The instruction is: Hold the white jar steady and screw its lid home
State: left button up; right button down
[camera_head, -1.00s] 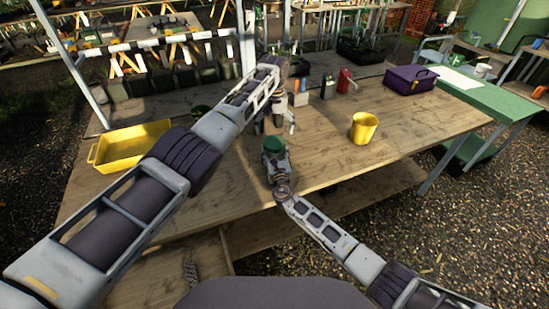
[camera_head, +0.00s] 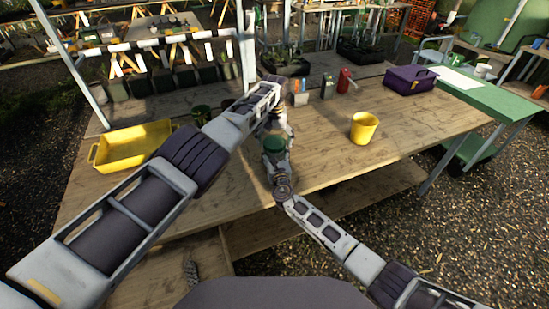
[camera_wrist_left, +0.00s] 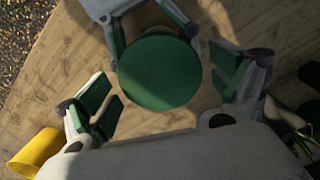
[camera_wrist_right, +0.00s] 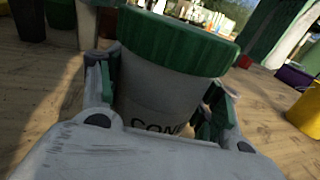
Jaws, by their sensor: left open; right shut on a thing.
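The white jar (camera_wrist_right: 150,95), with dark letters on its side, stands upright between the fingers of my right gripper (camera_wrist_right: 158,108), which is shut on it. The ribbed green lid (camera_wrist_right: 178,45) sits on the jar's mouth; whether it is fully seated I cannot tell. From above, the lid (camera_wrist_left: 160,73) shows as a round green disc in the left wrist view and hides the jar. My left gripper (camera_wrist_left: 168,88) is open, its green-padded fingers on either side of the lid with gaps. In the head view the lid (camera_head: 274,145) shows just below the left gripper (camera_head: 277,130).
A yellow tray (camera_head: 93,157) lies at the table's left. A yellow bucket (camera_head: 364,128), a purple toolbox (camera_head: 411,80) and a red bottle (camera_head: 345,80) stand to the right.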

pick_arm(q)
jog(key=shift+c, duration=0.2)
jog(key=c, duration=1)
jog(key=o, duration=1.2)
jog(key=shift+r, duration=0.15)
jog(key=shift+r, duration=5.85)
pick_arm(e)
jog(key=shift+c, duration=1.1)
grip_release()
